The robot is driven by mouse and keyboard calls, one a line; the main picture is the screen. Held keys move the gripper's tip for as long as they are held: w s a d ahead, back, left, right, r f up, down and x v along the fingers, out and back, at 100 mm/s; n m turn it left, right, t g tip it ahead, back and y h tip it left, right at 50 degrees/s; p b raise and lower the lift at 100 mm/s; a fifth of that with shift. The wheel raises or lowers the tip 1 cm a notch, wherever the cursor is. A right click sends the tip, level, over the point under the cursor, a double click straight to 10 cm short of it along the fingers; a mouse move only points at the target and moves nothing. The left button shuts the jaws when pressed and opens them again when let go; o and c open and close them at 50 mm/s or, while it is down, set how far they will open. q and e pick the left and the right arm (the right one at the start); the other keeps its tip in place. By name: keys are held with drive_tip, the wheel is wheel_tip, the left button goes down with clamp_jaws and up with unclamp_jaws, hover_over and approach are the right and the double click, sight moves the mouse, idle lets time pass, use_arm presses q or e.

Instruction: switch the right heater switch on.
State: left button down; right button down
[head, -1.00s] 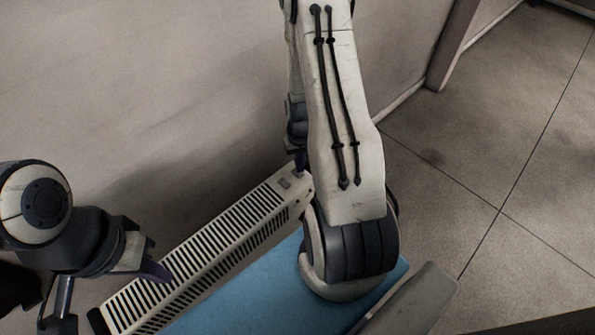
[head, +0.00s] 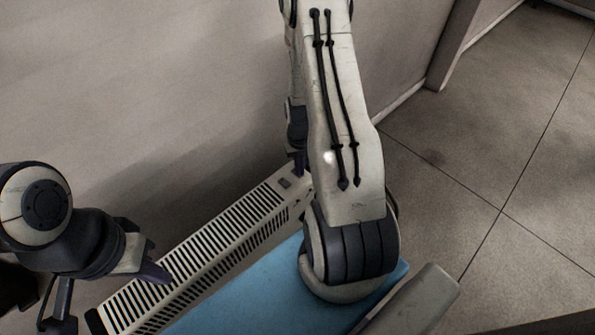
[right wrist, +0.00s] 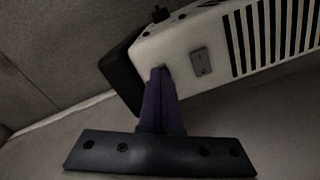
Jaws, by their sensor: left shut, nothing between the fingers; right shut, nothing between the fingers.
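The heater (head: 222,232) is a long pale slotted unit beside the wall. One grey switch (head: 285,183) shows on its top near the far right end. The same end fills the upper right of the right wrist view, with a grey switch (right wrist: 201,62). My right gripper (head: 301,166) is shut, its purple fingertips at the heater's end. In the right wrist view its tips (right wrist: 160,72) are at the top face beside the visible switch, touching or very close; they hide what is under them, so the right switch is not visible. My left gripper (head: 160,276) is shut and empty above the heater's near end.
A blue surface (head: 240,290) lies along the heater's front side. The wall (head: 150,100) rises behind it. A dark knob (right wrist: 160,13) sticks out at the heater's end. Open tiled floor (head: 500,150) lies to the right.

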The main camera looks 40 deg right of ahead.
wheel_tip(320, 180, up, 7)
drive_tip(key=p, duration=0.7)
idle(0.4)
